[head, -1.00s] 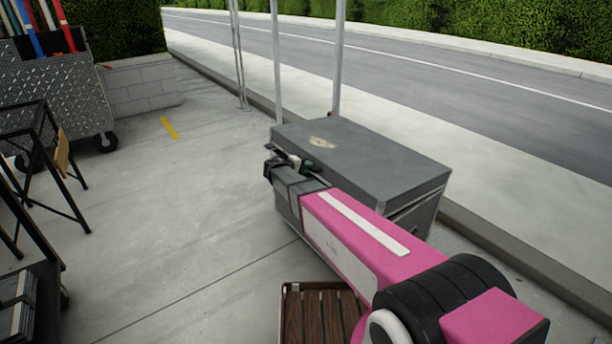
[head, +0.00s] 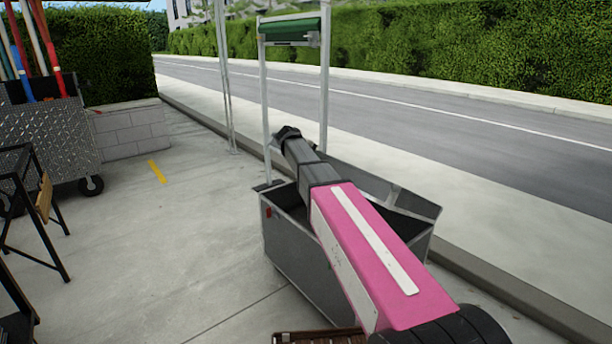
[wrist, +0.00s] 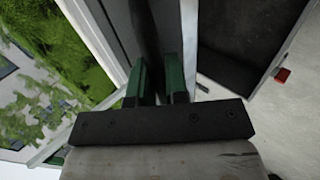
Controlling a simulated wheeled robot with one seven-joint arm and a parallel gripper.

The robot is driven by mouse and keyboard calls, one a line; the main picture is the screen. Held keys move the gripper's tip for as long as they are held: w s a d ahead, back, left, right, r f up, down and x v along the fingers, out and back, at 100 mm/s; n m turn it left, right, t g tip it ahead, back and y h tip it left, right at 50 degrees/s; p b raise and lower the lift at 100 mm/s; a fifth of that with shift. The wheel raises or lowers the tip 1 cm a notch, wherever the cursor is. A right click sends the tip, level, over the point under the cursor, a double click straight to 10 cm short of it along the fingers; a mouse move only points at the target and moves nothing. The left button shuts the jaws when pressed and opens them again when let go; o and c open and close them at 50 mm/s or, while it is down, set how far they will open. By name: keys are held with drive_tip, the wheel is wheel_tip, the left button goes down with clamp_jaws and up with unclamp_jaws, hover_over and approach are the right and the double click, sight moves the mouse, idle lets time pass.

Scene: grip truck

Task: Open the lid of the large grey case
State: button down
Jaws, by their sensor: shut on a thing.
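The large grey case (head: 300,255) stands on the pavement with its top open and its dark inside partly visible. Its lid (head: 425,205) is swung up and leans toward the road side. My gripper (head: 287,133) is at the left end of the lid, above the case, and my arm crosses in front of the opening. In the wrist view, the green fingers of my gripper (wrist: 160,82) are closed on the edge of the lid (wrist: 118,25). The case body (wrist: 240,45) with a red latch (wrist: 283,75) shows to the right. The exact contact is partly hidden.
A brown slatted wooden item (head: 318,338) lies low in front of the case. Metal posts (head: 325,90) stand behind it, near the kerb. A metal cart (head: 45,135) and black stand (head: 30,215) are at the left. Pavement between them and the case is clear.

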drive_tip(key=w+d+r+g+y, duration=0.1)
drive_tip(key=w+d+r+y, duration=0.1)
drive_tip(key=w+d+r, duration=0.65)
drive_tip(key=w+d+r+g+y, duration=0.2)
drive_tip(key=w+d+r, duration=0.4)
drive_tip(key=d+r, duration=0.5)
drive_tip(key=w+d, duration=0.8)
drive_tip(key=d, duration=0.5)
drive_tip(key=w+d+f+y, duration=0.1)
drive_tip(key=w+d, duration=0.8)
drive_tip(key=d, duration=0.5)
drive_tip(key=shift+d, duration=0.2)
drive_tip(key=c, duration=1.1)
unclamp_jaws()
drive_tip(key=shift+c, duration=0.2)
drive_tip(key=shift+a+r, duration=0.1)
